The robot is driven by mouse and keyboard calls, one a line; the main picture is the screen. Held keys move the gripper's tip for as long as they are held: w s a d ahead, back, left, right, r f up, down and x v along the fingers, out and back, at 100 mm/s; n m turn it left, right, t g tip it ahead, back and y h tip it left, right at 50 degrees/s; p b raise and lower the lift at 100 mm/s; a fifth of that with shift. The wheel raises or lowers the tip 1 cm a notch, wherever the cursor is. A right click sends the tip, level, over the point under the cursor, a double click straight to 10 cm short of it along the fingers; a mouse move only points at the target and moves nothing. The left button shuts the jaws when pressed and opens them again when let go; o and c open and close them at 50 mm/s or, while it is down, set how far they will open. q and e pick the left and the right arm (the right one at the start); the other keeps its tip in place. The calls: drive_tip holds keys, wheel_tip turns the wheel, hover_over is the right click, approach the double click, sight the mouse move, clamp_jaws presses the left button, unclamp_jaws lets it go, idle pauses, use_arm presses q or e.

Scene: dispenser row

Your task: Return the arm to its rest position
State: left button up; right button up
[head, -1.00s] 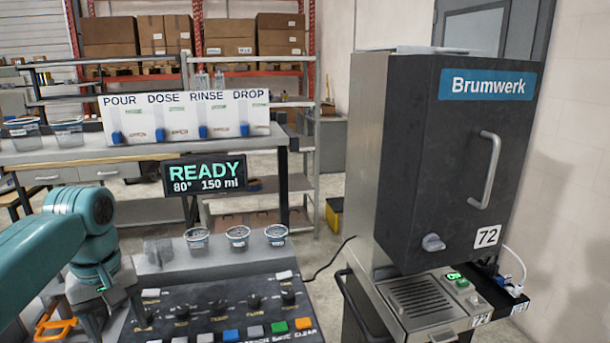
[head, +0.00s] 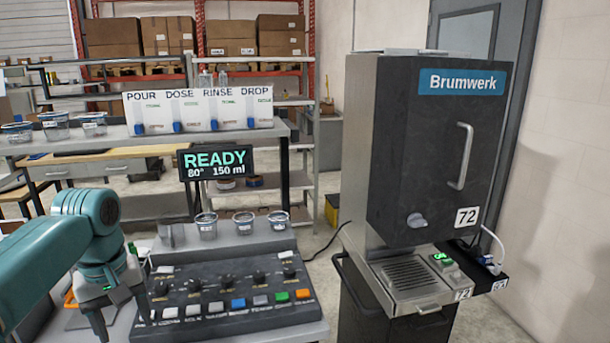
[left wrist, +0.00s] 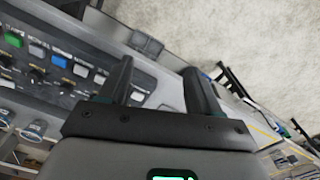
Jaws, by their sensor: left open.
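My left arm comes in from the left in the head view, teal with a grey wrist. Its gripper (head: 124,322) points down at the left end of the black control panel (head: 230,287), its lower part close to the picture's edge. In the left wrist view the two dark fingers of the left gripper (left wrist: 158,85) stand apart with nothing between them. Panel buttons and knobs lie beside the fingers there. My right gripper is in neither view.
A dark Brumwerk machine (head: 425,145) stands at the right, with a metal drip tray (head: 405,278) below. Several small clear cups (head: 243,222) stand behind the panel. A READY display (head: 215,163) and a POUR DOSE RINSE DROP board (head: 198,110) are behind. Floor shows between panel and machine.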

use_arm(q)
drive_tip(key=d+f+m+h, duration=0.1)
drive_tip(key=d+f, duration=0.3)
drive_tip(key=f, duration=0.6)
drive_tip(key=d+f+m+h, duration=0.1)
drive_tip(key=d+f+m, duration=0.15)
drive_tip(key=f, duration=0.65)
drive_tip(key=d+f+m+h, duration=0.1)
drive_tip(key=d+f, duration=0.4)
drive_tip(key=f, duration=0.5)
drive_tip(key=s+d+f, duration=0.3)
drive_tip(key=s+f, duration=0.3)
drive_tip(key=s, duration=0.4)
drive_tip(key=s+d+f+h, duration=0.1)
drive_tip(key=s+d+f, duration=0.3)
drive_tip(key=s+f, duration=0.3)
drive_tip(key=s, duration=0.4)
drive_tip(key=shift+s+f, duration=0.15)
drive_tip(key=shift+f, duration=0.15)
